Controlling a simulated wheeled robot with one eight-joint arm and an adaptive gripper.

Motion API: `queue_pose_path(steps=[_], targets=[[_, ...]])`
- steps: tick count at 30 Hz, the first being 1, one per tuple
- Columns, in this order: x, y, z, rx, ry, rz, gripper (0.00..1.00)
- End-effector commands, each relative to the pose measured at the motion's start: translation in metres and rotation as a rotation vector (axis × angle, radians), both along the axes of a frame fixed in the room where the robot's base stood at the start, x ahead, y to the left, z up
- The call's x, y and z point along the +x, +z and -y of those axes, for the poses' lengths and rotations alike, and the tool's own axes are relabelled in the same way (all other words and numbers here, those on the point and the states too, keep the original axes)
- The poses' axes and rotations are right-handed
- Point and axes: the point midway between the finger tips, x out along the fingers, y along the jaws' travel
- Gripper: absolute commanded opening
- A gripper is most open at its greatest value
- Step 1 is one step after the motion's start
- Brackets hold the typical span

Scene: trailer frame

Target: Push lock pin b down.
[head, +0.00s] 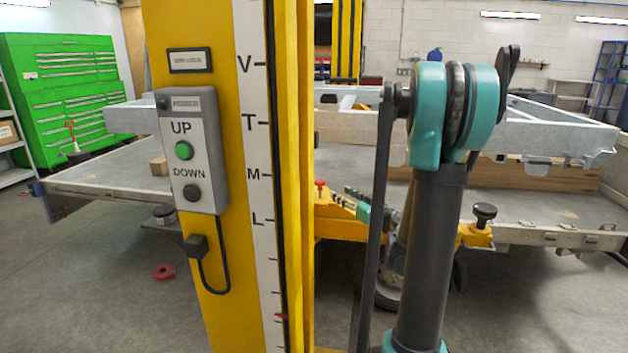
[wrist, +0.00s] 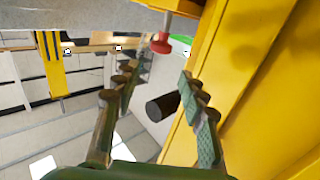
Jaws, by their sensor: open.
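My gripper (wrist: 158,76) is open in the wrist view, its two ridged fingers apart with nothing between their pads. A black cylindrical knob (wrist: 163,106) lies beyond the gap, close to the right finger in the picture; I cannot tell whether they touch. A red knob (wrist: 161,43) shows past the fingertips beside yellow metal. In the head view, black-topped pins stand at the trailer's left (head: 163,213) and right (head: 484,214), and a small red knob (head: 320,187) sits on the yellow part between. No label shows which is lock pin b. My arm partly hides the gripper there.
A yellow post (head: 222,290) with a letter scale and an UP/DOWN control box (head: 190,150) stands close at left. The grey trailer frame (head: 540,128) lies behind my arm. A green tool cabinet (head: 65,85) stands back left. A red object (head: 163,271) lies on the floor.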

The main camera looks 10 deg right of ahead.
Motion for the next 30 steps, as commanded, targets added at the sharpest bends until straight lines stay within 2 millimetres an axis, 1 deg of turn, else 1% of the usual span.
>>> queue_pose_path(steps=[5, 21, 27, 30], targets=[[0.021, 0.0, -0.012, 0.0, 0.004, -0.001, 0.42], [0.115, 0.0, -0.06, 0.0, 0.004, -0.002, 0.42], [0.14, 0.0, -0.073, 0.0, 0.003, -0.002, 0.42], [0.147, 0.0, -0.077, 0.0, 0.003, -0.002, 0.42]])
